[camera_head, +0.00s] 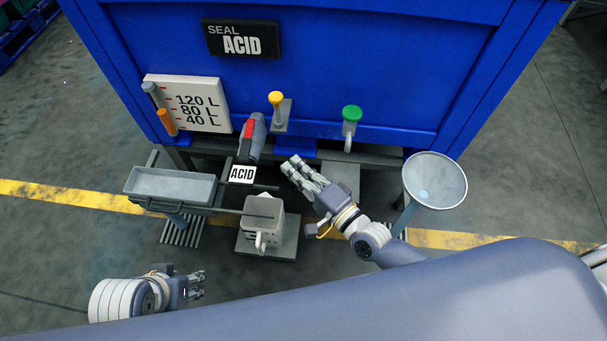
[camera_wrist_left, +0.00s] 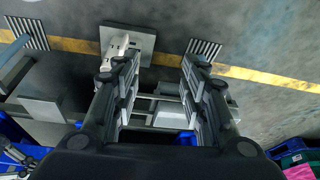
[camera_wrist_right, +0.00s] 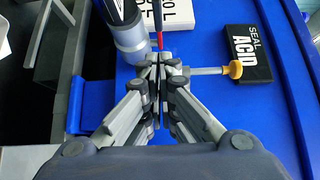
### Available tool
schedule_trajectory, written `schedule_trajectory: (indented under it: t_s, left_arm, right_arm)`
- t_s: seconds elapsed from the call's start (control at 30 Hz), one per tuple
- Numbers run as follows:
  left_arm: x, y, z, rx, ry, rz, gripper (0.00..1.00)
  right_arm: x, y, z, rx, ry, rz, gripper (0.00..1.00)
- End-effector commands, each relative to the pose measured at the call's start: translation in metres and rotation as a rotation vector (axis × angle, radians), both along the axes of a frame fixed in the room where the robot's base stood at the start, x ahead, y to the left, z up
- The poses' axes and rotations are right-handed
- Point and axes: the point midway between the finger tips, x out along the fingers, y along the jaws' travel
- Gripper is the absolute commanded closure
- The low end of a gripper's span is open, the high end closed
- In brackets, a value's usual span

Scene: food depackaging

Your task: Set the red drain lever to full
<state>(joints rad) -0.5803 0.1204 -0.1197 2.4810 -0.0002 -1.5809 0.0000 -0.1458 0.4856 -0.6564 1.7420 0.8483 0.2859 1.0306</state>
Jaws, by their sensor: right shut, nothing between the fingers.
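My right gripper (camera_head: 291,166) is shut and empty, to the right of and below the lever in the head view. In the right wrist view its fingertips (camera_wrist_right: 161,64) look close to the lever's lower end; I cannot tell whether they touch. My left gripper (camera_head: 199,285) is open and empty, low at the left.
The blue tank (camera_head: 340,65) carries an ACID seal sign (camera_head: 241,39), a litre gauge (camera_head: 195,102), a yellow-knobbed valve (camera_head: 276,98) and a green-knobbed one (camera_head: 351,113). A grey tray (camera_head: 131,186), a small grey container (camera_head: 264,207) and a round funnel (camera_head: 460,182) stand in front.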

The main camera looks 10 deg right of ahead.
Motion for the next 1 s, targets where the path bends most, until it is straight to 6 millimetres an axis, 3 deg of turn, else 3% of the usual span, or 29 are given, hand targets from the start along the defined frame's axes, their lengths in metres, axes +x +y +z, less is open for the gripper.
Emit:
schedule_trajectory:
  t_s: [0.13,0.23,0.53,1.0]
  left_arm:
    - [0.001,-0.001,-0.005,-0.002,-0.005,0.000,0.60]
    - [0.015,-0.004,-0.003,-0.014,-0.062,-0.005,0.60]
    - [0.019,-0.006,-0.001,-0.016,-0.080,-0.007,0.60]
    - [0.020,-0.006,0.000,-0.017,-0.084,-0.007,0.60]
  right_arm:
    - [0.031,0.018,0.000,0.004,-0.002,-0.002,1.00]
    - [0.048,0.028,0.000,0.004,-0.002,-0.001,1.00]
    - [0.054,0.060,0.000,0.002,0.001,-0.003,1.00]
    - [0.055,0.066,0.000,0.000,0.000,-0.002,1.00]
